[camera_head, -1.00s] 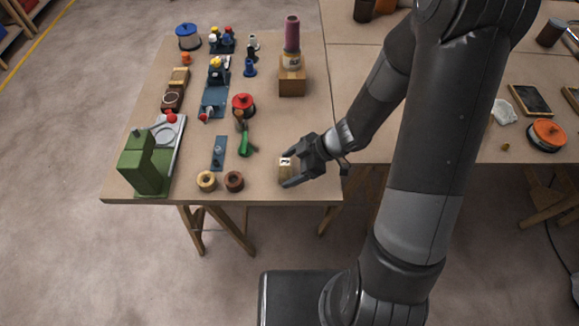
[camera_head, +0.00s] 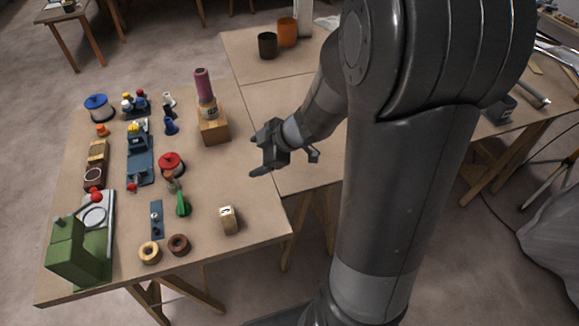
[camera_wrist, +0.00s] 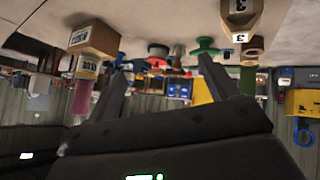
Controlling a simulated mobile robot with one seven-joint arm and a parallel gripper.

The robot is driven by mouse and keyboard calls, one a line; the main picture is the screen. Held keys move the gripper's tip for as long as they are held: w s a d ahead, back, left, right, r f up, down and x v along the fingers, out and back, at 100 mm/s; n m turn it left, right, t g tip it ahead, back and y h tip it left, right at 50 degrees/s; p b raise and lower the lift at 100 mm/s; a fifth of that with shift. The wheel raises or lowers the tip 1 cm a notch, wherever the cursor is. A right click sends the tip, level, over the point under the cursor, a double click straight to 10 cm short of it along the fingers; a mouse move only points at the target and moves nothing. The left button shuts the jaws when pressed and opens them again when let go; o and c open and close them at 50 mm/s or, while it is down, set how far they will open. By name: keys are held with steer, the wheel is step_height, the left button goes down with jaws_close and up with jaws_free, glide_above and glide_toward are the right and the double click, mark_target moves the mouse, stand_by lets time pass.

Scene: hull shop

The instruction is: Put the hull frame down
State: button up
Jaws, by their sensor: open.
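The hull frame, a small pale wooden block with a dark-marked white label (camera_head: 228,220), stands on the wooden table near its front right edge. It also shows in the wrist view (camera_wrist: 241,14), upside down at the top right. My gripper (camera_head: 256,155) is open and empty. It is behind the hull frame and to its right, above the table's right part, clearly apart from it. In the wrist view the two dark fingers (camera_wrist: 165,68) are spread with nothing held between them.
A wooden block with a pink-topped spool (camera_head: 213,127) stands behind left of my gripper. Two rings (camera_head: 178,244) and a green-handled tool (camera_head: 182,204) lie left of the hull frame. A green machine (camera_head: 78,250) is at front left. The table right of the block is clear.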

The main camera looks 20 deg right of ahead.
steer(key=d+r+m+t+h, duration=0.5)
steer(key=d+r+m+h, duration=0.4)
steer(key=r, duration=0.6)
steer(key=s+a+m+g+y, duration=0.1)
steer(key=s+a+m+g, duration=0.1)
steer(key=s, duration=0.7)
steer(key=s+a+r+m+g+y, duration=0.1)
steer(key=s+m, duration=0.3)
steer(key=s, duration=0.6)
steer(key=shift+s+a+r+m+g, duration=0.15)
steer(key=shift+a+r+m+g, duration=0.15)
steer(key=shift+a+g, duration=0.5)
steer(key=shift+d, duration=0.1)
